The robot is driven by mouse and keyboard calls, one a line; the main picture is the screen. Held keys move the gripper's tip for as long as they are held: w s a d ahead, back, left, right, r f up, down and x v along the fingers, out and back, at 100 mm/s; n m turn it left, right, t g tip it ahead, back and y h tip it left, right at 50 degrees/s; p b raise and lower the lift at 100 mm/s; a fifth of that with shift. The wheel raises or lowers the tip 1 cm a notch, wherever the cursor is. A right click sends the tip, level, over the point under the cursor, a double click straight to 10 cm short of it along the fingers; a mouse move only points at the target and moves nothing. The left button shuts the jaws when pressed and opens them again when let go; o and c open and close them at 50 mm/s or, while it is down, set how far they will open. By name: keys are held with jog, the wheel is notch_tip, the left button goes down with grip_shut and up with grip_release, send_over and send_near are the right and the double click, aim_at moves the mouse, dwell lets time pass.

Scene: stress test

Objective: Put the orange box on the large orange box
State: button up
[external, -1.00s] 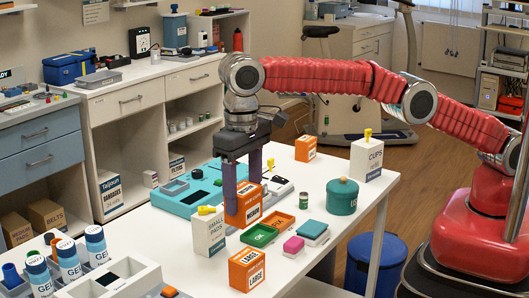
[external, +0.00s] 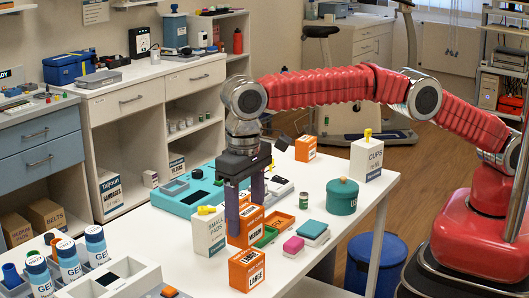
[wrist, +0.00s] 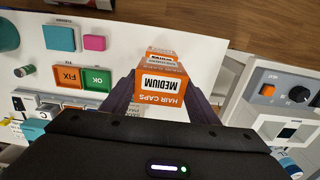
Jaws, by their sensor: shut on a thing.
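The orange box, labelled MEDIUM (external: 251,224), is upright between the fingers of my gripper (external: 245,217), which is shut on it. In the wrist view the same box (wrist: 162,84) sits between the dark fingertips (wrist: 160,98), with its HAIR CAPS MEDIUM label showing. The large orange box, labelled LARGE (external: 247,270), stands on the white table, nearer the camera than the held box. The held box is just behind it in the external view. I cannot tell whether the held box touches the table.
A white small pads box (external: 209,232) stands close left of my gripper. Green (external: 266,236) and orange (external: 279,220) trays lie to the right, with pink (external: 293,245) and teal (external: 313,230) blocks beyond. Another orange box (external: 306,148) stands at the back.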

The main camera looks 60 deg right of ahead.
aim_at(245, 209)
jog(key=shift+f, duration=0.25)
jog(key=shift+f, duration=1.65)
jog(key=shift+f, duration=0.1)
jog(key=o, duration=1)
jog(key=shift+o, duration=0.2)
jog(key=shift+r, duration=3.85)
